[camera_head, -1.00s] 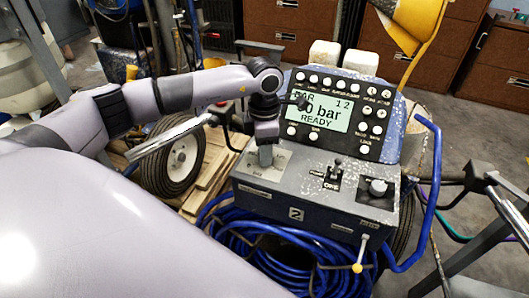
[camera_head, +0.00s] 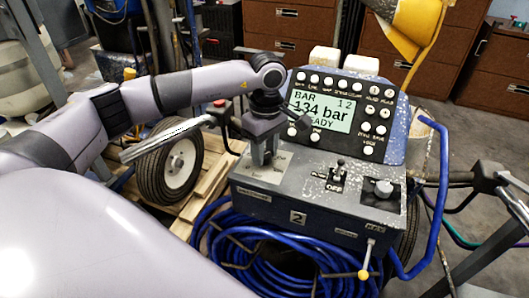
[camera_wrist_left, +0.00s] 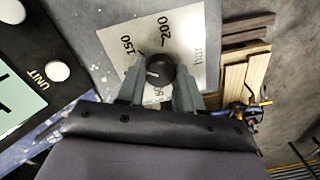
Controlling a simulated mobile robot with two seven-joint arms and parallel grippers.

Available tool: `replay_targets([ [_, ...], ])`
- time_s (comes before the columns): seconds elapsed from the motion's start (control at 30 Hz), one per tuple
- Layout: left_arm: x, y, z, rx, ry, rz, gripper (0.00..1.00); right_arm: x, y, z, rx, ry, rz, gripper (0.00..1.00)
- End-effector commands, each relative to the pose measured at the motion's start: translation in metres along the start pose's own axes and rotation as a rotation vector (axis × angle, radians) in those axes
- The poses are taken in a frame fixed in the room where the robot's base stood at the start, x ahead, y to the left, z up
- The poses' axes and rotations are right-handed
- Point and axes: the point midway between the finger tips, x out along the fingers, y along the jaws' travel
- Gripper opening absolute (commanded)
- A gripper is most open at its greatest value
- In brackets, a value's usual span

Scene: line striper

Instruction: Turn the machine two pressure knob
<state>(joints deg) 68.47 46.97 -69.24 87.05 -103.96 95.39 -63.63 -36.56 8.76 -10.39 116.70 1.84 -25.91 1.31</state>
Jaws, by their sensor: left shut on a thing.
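Machine two is the grey and blue line striper with a "2" plate on its control box (camera_head: 297,218). Its pressure knob (camera_wrist_left: 160,70) is small, round and black with a pale pointer line, on a dial plate (camera_wrist_left: 185,32) marked 150 and 200 bar. My left gripper (camera_head: 264,158) reaches down to the left end of the box top, and its fingers are shut on the knob from both sides. My right gripper is not in view.
Coiled blue hose (camera_head: 270,265) hangs below. Handlebars flank the machine, one on the left (camera_head: 165,138). Brown cabinets (camera_head: 283,28) stand behind.

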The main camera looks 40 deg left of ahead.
Motion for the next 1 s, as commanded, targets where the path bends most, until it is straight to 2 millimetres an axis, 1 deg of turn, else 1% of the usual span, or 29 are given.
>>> replay_targets([
  [0.2, -0.0012, 0.0010, -0.0002, 0.145, 0.004, 0.005, 0.05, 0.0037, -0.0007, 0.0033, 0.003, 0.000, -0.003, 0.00],
  [0.4, -0.0015, 0.0008, 0.0000, 0.231, 0.007, 0.004, 0.05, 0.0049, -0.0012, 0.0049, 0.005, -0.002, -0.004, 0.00],
  [0.6, -0.0019, 0.0008, 0.0001, 0.270, 0.008, 0.004, 0.05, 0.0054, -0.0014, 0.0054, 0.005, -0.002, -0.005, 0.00],
  [1.0, -0.0022, 0.0009, 0.0001, 0.278, 0.008, 0.004, 0.05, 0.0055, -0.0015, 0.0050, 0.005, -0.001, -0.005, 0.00],
])
